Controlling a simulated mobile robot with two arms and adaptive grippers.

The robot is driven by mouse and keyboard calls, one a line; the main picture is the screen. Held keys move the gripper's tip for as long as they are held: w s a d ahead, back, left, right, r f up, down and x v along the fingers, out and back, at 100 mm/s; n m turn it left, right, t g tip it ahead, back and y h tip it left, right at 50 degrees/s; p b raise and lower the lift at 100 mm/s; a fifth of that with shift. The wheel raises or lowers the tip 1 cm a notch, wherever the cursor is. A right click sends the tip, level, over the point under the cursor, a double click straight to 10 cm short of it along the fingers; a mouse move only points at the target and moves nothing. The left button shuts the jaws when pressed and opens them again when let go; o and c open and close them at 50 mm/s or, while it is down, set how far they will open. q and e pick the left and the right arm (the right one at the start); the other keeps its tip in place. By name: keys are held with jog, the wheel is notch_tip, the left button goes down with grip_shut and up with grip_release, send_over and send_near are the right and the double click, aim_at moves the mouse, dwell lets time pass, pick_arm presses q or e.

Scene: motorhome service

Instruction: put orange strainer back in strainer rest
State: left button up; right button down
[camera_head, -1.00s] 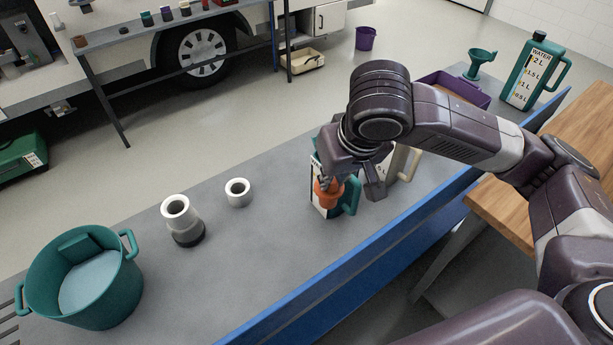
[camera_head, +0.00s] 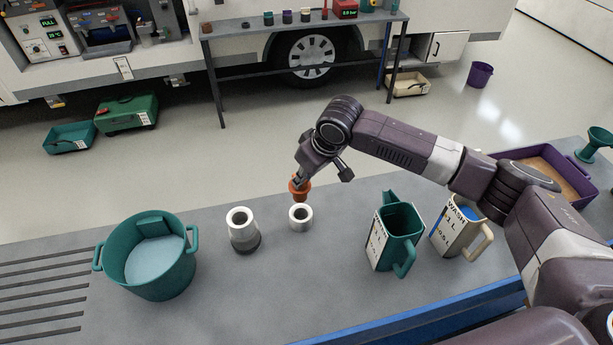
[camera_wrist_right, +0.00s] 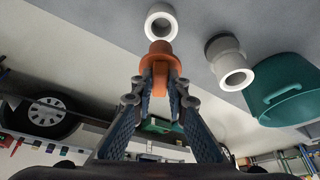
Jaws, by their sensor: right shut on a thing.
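My right gripper (camera_head: 298,180) is shut on the orange strainer (camera_head: 300,192). In the right wrist view the strainer (camera_wrist_right: 160,52) sits between the fingertips of the gripper (camera_wrist_right: 160,75). A short white ring (camera_head: 301,218) stands on the grey bench, just below the strainer in the head view. The ring (camera_wrist_right: 161,24) lies just beyond the strainer in the right wrist view, and the strainer appears outside it. A taller white fitting with a dark base (camera_head: 242,228) stands to the left. Which of the two is the strainer rest is not marked. My left gripper is not in view.
A teal bucket (camera_head: 113,275) stands left on the bench. A green jug (camera_head: 379,246) and a beige jug (camera_head: 446,238) stand to the right, with a purple tray (camera_head: 500,157) behind. The bench's far edge runs close behind the ring.

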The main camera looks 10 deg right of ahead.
aim_at(306, 189)
jog(key=shift+r+p, duration=0.1)
jog(key=shift+p, duration=0.3)
notch_tip(306, 189, down, 2)
jog(key=shift+f+b, duration=0.1)
jog(key=shift+b, duration=0.2)
jog(key=shift+f+b, duration=0.7)
jog(key=shift+f, duration=1.15)
jog(key=shift+p, duration=0.5)
